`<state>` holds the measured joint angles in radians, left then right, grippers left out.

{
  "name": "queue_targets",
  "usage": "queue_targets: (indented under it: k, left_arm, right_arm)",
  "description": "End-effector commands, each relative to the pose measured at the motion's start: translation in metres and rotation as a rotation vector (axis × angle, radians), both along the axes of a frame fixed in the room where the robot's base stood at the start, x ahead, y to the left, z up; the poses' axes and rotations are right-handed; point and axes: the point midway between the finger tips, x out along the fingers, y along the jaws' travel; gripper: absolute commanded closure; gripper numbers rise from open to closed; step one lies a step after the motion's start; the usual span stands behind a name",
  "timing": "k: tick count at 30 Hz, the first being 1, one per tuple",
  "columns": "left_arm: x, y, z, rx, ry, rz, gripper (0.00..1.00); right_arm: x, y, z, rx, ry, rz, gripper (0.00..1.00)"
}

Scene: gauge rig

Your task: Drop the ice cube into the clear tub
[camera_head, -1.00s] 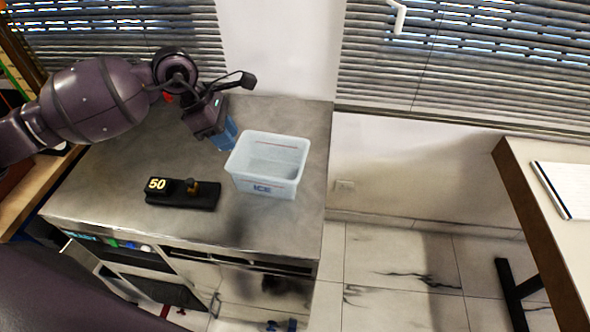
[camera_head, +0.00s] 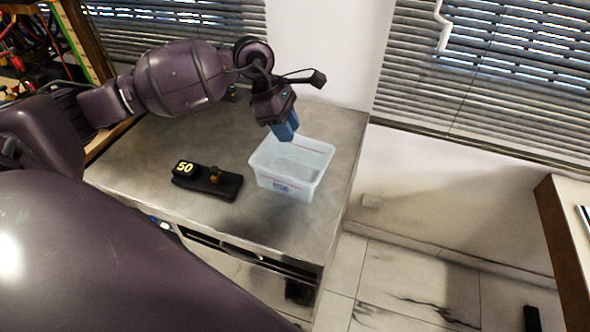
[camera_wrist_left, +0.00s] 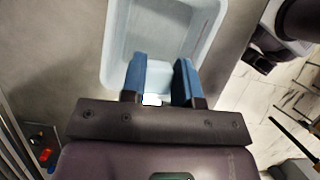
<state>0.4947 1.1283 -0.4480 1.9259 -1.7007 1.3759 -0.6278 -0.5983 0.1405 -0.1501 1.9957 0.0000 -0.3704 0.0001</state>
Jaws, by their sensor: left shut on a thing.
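The clear tub (camera_head: 268,180) is a translucent, open box with a blue marking on its front, standing on the grey metal bench top. It also shows in the left wrist view (camera_wrist_left: 113,45), just beyond my fingers. My left gripper (camera_head: 287,132) has blue fingers pointing down at the tub's back rim, above its back part. In the left wrist view, my left gripper (camera_wrist_left: 159,80) is shut on a pale, translucent ice cube (camera_wrist_left: 158,78) between the fingers. The fingers hide the cube in the head view. My right gripper is not in view.
A black block (camera_head: 220,186) with a yellow "50" and a small brass-coloured piece sits left of the tub on the bench (camera_head: 135,165). The bench's right edge drops to a tiled floor. Window blinds and a wall stand behind. Another table (camera_head: 562,240) is at far right.

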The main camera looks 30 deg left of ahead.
Motion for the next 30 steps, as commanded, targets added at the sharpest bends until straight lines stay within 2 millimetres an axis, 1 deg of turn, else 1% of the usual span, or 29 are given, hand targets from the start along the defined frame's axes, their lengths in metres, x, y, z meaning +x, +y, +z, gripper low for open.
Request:
queue_targets:
  k: [1, 9, 12, 16, 23, 24, 29, 30]
  left_arm:
    - [0.0, 0.0, -0.008, -0.001, 0.004, 0.0, 0.93]
    - [0.0, 0.0, -0.037, -0.001, 0.005, 0.0, 0.93]
    - [0.0, 0.0, -0.045, 0.0, 0.005, 0.0, 0.93]
    - [0.0, 0.0, -0.049, 0.0, 0.001, 0.001, 0.93]
    - [0.0, 0.0, -0.048, 0.0, -0.001, 0.0, 0.93]
    - [0.0, 0.0, -0.048, 0.0, 0.0, 0.0, 0.68]
    - [0.0, 0.0, -0.048, 0.0, 0.0, 0.0, 0.44]
    - [0.0, 0.0, -0.048, 0.0, 0.0, 0.0, 0.42]
  right_arm:
    - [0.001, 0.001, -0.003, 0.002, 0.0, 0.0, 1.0]
    - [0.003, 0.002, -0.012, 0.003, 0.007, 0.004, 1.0]
    - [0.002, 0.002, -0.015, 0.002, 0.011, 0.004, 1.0]
    - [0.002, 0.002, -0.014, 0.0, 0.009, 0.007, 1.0]
    - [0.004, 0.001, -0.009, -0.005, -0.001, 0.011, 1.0]
    - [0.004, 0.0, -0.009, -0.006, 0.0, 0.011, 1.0]
    - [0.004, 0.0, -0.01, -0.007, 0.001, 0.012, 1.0]
    - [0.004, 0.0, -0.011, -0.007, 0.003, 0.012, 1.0]
